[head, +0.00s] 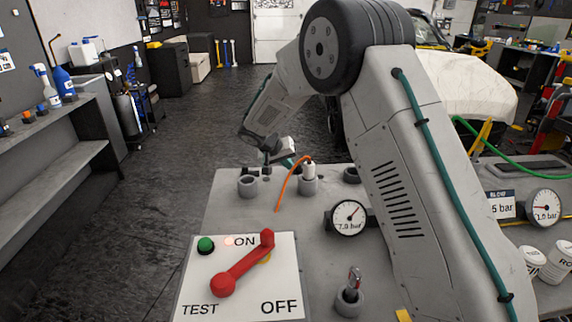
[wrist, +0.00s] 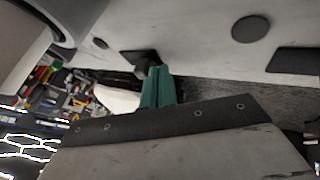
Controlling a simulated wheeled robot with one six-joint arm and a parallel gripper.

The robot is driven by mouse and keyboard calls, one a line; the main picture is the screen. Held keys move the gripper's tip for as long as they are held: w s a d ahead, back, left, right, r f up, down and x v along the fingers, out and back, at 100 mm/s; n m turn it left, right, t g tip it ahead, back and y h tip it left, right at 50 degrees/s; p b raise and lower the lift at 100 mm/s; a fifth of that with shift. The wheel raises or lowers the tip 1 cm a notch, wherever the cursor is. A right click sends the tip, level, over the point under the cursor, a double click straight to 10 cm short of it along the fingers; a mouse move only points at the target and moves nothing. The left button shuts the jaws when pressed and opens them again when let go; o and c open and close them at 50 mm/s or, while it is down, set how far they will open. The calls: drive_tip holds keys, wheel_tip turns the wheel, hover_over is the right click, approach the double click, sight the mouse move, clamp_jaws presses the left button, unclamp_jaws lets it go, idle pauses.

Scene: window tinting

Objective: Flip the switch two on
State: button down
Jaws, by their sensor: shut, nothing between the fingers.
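A white panel (head: 190,285) marked ON, OFF and TEST lies on the grey bench at the lower left of the head view. Its red lever switch (head: 245,266) points to the upper right, with its tip just right of the word ON. A green button (head: 206,244) and a small pinkish light (head: 229,241) sit left of that word. No number two is readable on it. My gripper (head: 289,161) is above the bench's far edge, beyond the panel and apart from the lever. In the wrist view its teal fingers (wrist: 158,88) are together and empty.
Grey round holders (head: 248,187) line the far bench edge, one with a white bottle (head: 309,170) and orange tube. A pressure gauge (head: 349,217) and a red-topped item in a grey holder (head: 349,300) stand right of the panel. My arm covers the bench's middle right.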

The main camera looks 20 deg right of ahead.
sight(300, 165)
drive_tip(key=shift+s+d, duration=0.2)
drive_tip(key=shift+d, duration=0.7)
drive_tip(key=shift+s+d, duration=0.15)
drive_tip(key=shift+d, duration=0.7)
drive_tip(key=a, duration=0.4)
drive_tip(key=shift+w+a+r, duration=0.35)
drive_tip(key=shift+w+r, duration=0.05)
drive_tip(key=v, duration=0.9)
drive_tip(key=shift+s, duration=0.1)
